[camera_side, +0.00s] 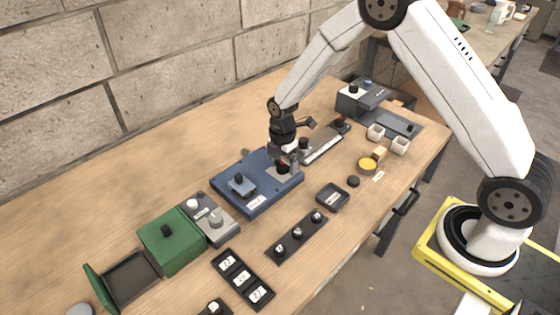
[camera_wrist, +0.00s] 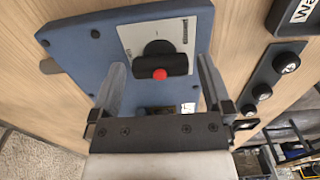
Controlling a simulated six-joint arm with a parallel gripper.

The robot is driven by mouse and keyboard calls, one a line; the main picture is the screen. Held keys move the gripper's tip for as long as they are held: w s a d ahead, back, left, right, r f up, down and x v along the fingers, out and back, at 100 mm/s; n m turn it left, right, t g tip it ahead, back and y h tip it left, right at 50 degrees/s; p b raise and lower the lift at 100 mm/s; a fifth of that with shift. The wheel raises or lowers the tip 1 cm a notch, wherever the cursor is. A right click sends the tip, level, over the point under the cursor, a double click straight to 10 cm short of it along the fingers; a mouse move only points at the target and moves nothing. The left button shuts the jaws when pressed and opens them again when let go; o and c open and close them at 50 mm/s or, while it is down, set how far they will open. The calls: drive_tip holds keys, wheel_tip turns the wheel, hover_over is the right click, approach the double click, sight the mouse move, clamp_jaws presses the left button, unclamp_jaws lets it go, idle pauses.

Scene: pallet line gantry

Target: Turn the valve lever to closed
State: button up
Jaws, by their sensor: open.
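The blue valve board (camera_side: 262,200) lies on the wooden table, and it fills the upper middle of the wrist view (camera_wrist: 85,45). On it is a pale plate (camera_wrist: 180,35) with small lettering. The black valve lever (camera_wrist: 150,47), with a red end, sits on this plate. My gripper (camera_wrist: 160,66) is open, with one finger to each side of the lever and a gap between. In the side view my gripper (camera_side: 287,157) points down over the right end of the board and partly hides the lever. I cannot read the plate's lettering.
A blue-grey block with a black knob (camera_side: 241,184) stands on the board's left part. A grey box with knobs (camera_side: 214,221) and a green box (camera_side: 171,240) stand to its left. A strip with round knobs (camera_side: 297,238) lies in front. A long grey device (camera_side: 323,145) lies behind right.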

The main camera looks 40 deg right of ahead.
drive_tip(key=c, duration=1.1)
drive_tip(key=shift+m, duration=0.5)
drive_tip(key=m, duration=0.3)
drive_tip(key=shift+m, duration=0.3)
drive_tip(key=m, duration=1.3)
drive_tip(key=shift+m, duration=0.3)
